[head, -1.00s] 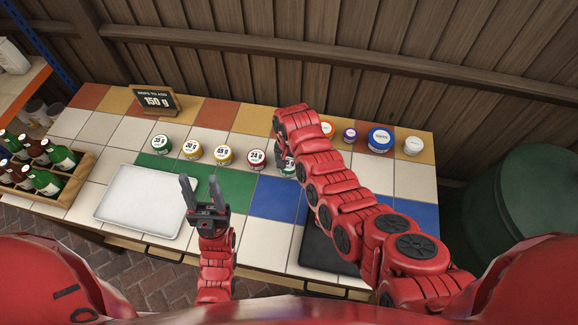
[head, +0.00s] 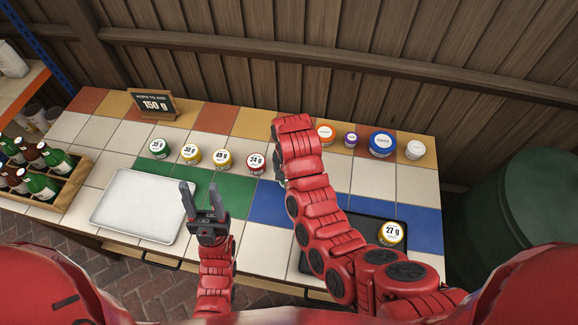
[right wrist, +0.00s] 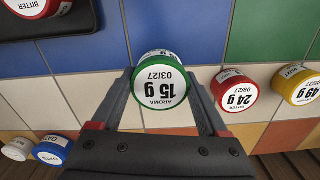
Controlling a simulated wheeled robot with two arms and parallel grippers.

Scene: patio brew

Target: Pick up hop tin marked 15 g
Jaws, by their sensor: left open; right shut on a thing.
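The hop tin marked 15 g (right wrist: 160,82), white-lidded with a green rim and "AROMA", shows in the right wrist view between the fingers of my right gripper (right wrist: 158,92), which is shut on it. In the head view my right arm hides this tin and the gripper's jaws. The red-rimmed 24 g tin (head: 256,162) stands just left of the right arm's end; it also shows in the right wrist view (right wrist: 236,92). My left gripper (head: 204,192) is open and empty near the white tray's right edge.
Tins marked 49 g (head: 222,159), 30 g (head: 190,153) and 35 g (head: 159,147) continue the row leftward. A 27 g tin (head: 390,233) is on the black mat (head: 372,226). White tray (head: 108,211), bottle crate (head: 72,186) and 150 g sign (head: 153,105) are left.

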